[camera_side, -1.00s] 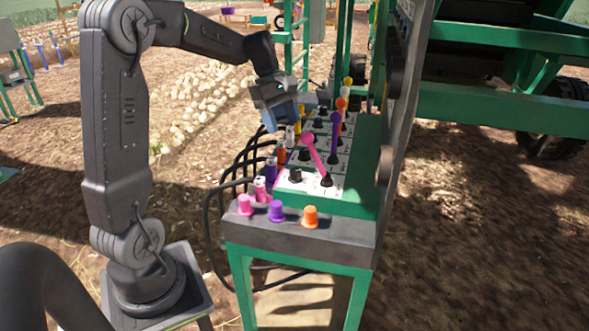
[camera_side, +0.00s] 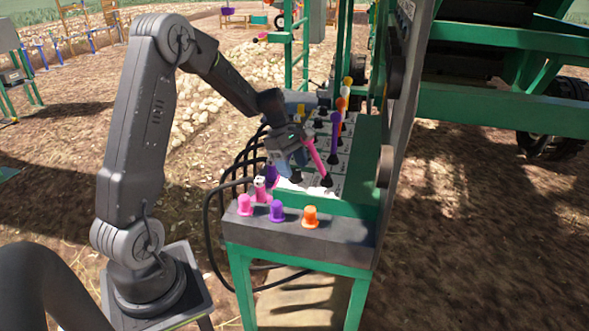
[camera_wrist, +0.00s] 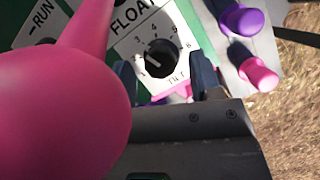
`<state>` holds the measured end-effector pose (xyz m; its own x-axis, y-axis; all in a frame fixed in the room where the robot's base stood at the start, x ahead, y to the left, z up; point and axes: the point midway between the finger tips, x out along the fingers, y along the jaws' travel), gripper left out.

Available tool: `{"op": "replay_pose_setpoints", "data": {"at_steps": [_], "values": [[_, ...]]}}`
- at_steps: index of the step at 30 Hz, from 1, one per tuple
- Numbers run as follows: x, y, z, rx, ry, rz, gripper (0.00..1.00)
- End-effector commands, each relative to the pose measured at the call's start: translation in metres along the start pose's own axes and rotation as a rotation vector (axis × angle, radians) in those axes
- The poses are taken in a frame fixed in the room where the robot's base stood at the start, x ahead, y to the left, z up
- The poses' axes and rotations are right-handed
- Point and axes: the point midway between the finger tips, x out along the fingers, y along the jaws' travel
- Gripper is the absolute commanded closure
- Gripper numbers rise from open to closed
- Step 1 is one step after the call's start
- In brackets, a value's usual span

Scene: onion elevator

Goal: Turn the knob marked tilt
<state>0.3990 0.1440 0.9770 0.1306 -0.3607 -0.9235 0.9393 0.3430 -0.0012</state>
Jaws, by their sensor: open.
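A pink lever (camera_side: 315,156) stands right beside my gripper; its head (camera_wrist: 70,115) fills the wrist view's left. A purple lever (camera_side: 335,135) stands behind. Pink (camera_side: 245,205), purple (camera_side: 277,211) and orange (camera_side: 310,216) caps line the front ledge. Black cables (camera_side: 217,215) hang at the left.

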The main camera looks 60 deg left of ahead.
Motion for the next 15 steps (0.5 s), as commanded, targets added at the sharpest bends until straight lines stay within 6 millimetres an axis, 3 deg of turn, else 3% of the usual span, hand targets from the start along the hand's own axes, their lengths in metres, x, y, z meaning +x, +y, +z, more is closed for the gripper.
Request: {"op": "replay_pose_setpoints", "data": {"at_steps": [4,13,15], "values": [[0.0113,-0.0003,0.0003,0.002,0.001,-0.001,0.42],[0.0136,-0.0001,0.0001,0.002,0.001,0.001,0.42],[0.0135,-0.0001,0.0001,0.002,0.001,0.001,0.46]]}}
